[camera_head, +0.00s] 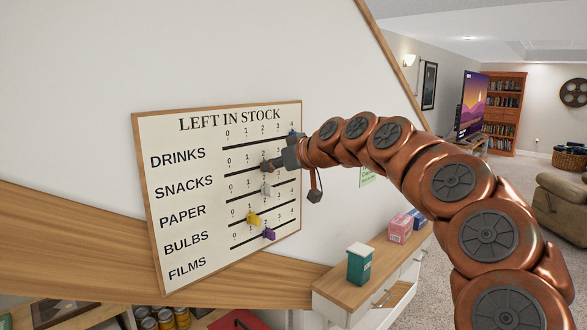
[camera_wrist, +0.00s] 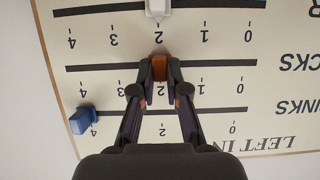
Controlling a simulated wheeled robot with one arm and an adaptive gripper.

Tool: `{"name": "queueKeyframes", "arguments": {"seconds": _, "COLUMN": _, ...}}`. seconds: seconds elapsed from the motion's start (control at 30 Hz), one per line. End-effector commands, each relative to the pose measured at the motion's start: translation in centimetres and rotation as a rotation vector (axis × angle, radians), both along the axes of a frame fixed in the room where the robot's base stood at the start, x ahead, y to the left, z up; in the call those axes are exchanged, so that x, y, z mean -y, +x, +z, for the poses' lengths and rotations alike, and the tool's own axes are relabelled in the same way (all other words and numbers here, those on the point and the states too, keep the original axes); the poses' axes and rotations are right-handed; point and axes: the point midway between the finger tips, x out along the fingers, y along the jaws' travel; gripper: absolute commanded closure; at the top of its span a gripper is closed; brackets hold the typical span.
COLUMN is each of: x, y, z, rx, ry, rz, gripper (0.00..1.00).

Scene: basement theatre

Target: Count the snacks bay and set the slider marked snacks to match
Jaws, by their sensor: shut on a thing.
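The LEFT IN STOCK board (camera_head: 190,228) hangs on the wall, with rows for drinks, snacks, paper, bulbs and films, each numbered 0 to 4. My gripper (camera_head: 270,165) is at the snacks row. In the wrist view, where the board appears upside down, my gripper (camera_wrist: 160,88) is shut on the orange-brown snacks slider (camera_wrist: 159,66), which stands at about 2. The blue drinks slider (camera_wrist: 83,120) is at 4. The white paper slider (camera_wrist: 157,8) is near 2. I cannot tell which items below belong to the snacks bay.
The yellow (camera_head: 253,219) and purple (camera_head: 269,235) sliders sit on the lower rows. A wooden counter (camera_head: 335,287) holds a teal box (camera_head: 359,266), a pink box (camera_head: 400,228) and a blue box. Several jars (camera_head: 166,320) are partly visible at the bottom left.

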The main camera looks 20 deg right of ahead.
Motion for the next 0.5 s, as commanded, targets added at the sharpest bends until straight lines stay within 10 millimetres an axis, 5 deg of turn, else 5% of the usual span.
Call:
{"name": "queueKeyframes", "arguments": {"seconds": 0.23, "x": 0.03, "y": 0.03, "z": 0.40, "rx": 0.006, "ry": 0.003, "rz": -0.002, "gripper": 1.00}}
{"name": "queueKeyframes", "arguments": {"seconds": 0.27, "x": 0.08, "y": 0.02, "z": 0.40, "rx": 0.007, "ry": 0.002, "rz": -0.003, "gripper": 0.85}}
{"name": "queueKeyframes", "arguments": {"seconds": 0.5, "x": 0.14, "y": 0.01, "z": 0.21, "rx": 0.004, "ry": 0.002, "rz": -0.002, "gripper": 0.60}}
